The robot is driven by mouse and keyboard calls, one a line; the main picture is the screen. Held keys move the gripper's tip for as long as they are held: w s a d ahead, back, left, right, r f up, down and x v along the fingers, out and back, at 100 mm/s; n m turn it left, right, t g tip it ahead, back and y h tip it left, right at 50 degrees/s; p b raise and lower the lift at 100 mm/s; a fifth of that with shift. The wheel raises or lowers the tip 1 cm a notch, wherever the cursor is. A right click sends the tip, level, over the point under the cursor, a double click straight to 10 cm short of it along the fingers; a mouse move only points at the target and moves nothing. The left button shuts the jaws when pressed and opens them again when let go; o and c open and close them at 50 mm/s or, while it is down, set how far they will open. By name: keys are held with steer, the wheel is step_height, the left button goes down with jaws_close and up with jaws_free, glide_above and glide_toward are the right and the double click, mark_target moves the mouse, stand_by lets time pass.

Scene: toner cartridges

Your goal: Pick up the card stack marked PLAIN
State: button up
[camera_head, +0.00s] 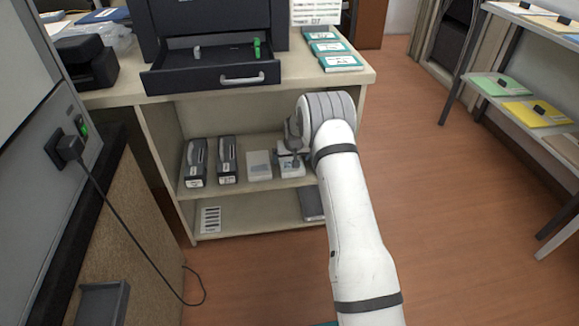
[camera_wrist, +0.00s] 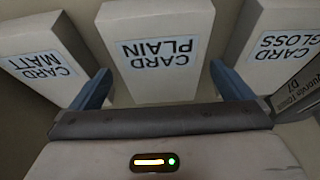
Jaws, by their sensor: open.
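The card stack marked PLAIN (camera_wrist: 156,52) is a pale block in the middle of the wrist view, its label upside down there. My gripper (camera_wrist: 160,76) is open, with one blue finger on either side of the near end of this stack. Nothing is held; I cannot tell whether the fingers touch it. Similar stacks marked MATT (camera_wrist: 42,62) and GLOSS (camera_wrist: 272,50) stand to its left and right in the wrist view. In the head view my gripper (camera_head: 291,148) is over the upper shelf, partly hiding the stacks there; their labels are too small to read.
Two dark cartridges (camera_head: 227,160) and a pale stack (camera_head: 259,166) stand left of my gripper on the upper shelf (camera_head: 235,185). The counter (camera_head: 120,97) above bears a printer with an open drawer (camera_head: 212,72).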

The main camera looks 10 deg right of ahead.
steer(key=shift+x, duration=0.8)
steer(key=shift+r, duration=0.1)
steer(key=c, duration=1.1)
steer(key=shift+c, duration=0.4)
steer(key=shift+r, duration=0.2)
